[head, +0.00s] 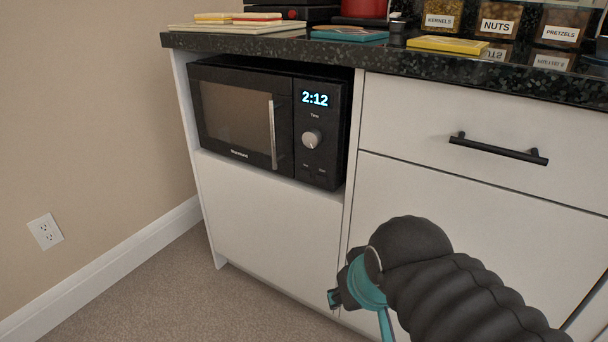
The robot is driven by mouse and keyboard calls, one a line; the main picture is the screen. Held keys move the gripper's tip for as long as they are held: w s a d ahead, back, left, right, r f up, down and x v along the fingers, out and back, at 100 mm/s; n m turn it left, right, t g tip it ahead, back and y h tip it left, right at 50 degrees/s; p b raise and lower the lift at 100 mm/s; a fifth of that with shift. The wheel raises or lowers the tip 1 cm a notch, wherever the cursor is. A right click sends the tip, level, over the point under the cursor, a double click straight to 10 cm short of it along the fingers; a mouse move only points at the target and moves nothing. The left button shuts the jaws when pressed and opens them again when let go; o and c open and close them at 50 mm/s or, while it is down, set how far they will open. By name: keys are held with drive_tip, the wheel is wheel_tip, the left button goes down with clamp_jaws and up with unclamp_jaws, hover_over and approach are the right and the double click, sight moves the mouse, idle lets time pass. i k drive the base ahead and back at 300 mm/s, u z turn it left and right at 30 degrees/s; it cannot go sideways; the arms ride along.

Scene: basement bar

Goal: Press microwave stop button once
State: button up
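A black microwave (235,115) sits in an open bay of the white cabinet, under the dark counter. Its door is shut, with a silver vertical handle (272,134). The display (314,98) at its right side reads 2:12. Below it are a round silver knob (311,139) and small markings at the panel's bottom (314,168), too small to read. My gripper (334,298) shows only in part at the lower middle, below and apart from the microwave. Its fingers are small and mostly hidden by my wrist, so their opening cannot be told.
The counter (430,62) above holds books, a yellow book (447,44), a red pot (364,9) and jars labelled kernels, nuts and pretzels. A drawer with a black handle (498,149) is at right. Carpet (190,290) at lower left is clear.

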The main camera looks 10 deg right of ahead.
sight(303, 172)
drive_tip(key=z, duration=1.2)
drive_tip(key=k, duration=1)
drive_tip(key=z, duration=0.15)
